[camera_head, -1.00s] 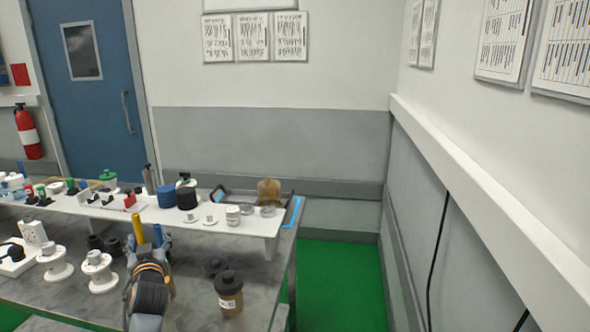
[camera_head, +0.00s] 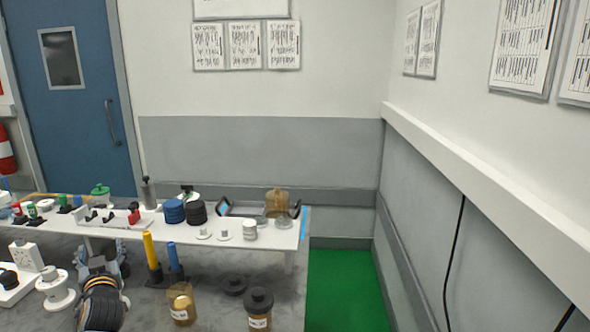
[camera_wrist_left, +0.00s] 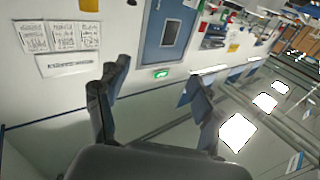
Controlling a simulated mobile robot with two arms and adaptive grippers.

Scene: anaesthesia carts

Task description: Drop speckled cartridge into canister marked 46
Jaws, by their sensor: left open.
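An amber canister (camera_head: 181,305) with a pale label stands on the grey bench without a lid. Something yellowish shows in its upper part; I cannot tell what. A second amber canister (camera_head: 258,312) with a black lid stands to its right. The numbers on both labels are too small to read. I cannot pick out the speckled cartridge for certain. My left gripper (camera_head: 104,262) is left of the open canister, apart from it. The left wrist view shows its fingers (camera_wrist_left: 155,85) spread, with nothing between them. My right gripper is not in view.
A loose black lid (camera_head: 233,285) lies behind the canisters. Yellow (camera_head: 151,252) and blue (camera_head: 172,259) upright posts stand near my gripper. A raised white shelf (camera_head: 272,240) behind carries discs, jars and an amber jar (camera_head: 277,203). White spools (camera_head: 56,291) stand at left.

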